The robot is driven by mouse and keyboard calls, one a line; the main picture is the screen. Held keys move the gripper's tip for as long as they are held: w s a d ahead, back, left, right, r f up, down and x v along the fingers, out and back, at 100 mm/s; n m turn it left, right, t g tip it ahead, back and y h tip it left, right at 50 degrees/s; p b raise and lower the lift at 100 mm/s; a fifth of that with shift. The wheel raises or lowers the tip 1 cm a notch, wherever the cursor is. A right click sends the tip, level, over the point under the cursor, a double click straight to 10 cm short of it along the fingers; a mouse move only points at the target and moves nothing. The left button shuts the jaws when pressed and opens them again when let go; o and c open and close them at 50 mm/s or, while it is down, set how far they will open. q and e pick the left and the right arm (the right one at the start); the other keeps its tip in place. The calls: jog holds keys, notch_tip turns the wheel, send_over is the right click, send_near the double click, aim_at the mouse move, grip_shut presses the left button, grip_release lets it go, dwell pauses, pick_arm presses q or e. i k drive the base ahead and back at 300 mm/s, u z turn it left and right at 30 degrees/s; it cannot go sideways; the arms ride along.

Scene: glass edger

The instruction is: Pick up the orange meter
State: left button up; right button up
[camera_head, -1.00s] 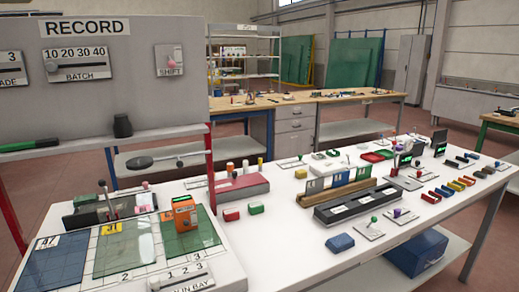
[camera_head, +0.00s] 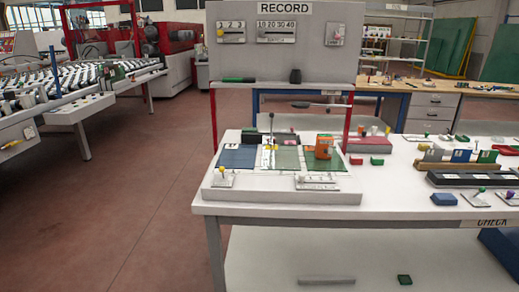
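The orange meter (camera_head: 324,147) is a small upright block. It stands on the right-hand green glass pane (camera_head: 319,159) of a white tray (camera_head: 282,197) at the left end of the table. A dark lever with a ball tip stands left of it, near the tray's back. Neither of my grippers shows in the head view.
A grey RECORD panel (camera_head: 283,42) on red posts rises behind the tray. The white table (camera_head: 400,200) carries small coloured blocks, a wooden rack (camera_head: 455,166) and a black tray (camera_head: 472,180) to the right. Open floor (camera_head: 130,210) lies left; a roller conveyor (camera_head: 65,90) stands beyond.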

aim_at(323, 142)
jog(key=z, duration=1.05)
jog(key=i, duration=1.2)
jog(key=u, duration=0.65)
jog(key=i, duration=0.45)
jog(key=u, duration=0.75)
jog(key=k, duration=1.45)
jog(key=z, duration=0.9)
jog(key=i, duration=0.4)
jog(key=u, duration=0.1)
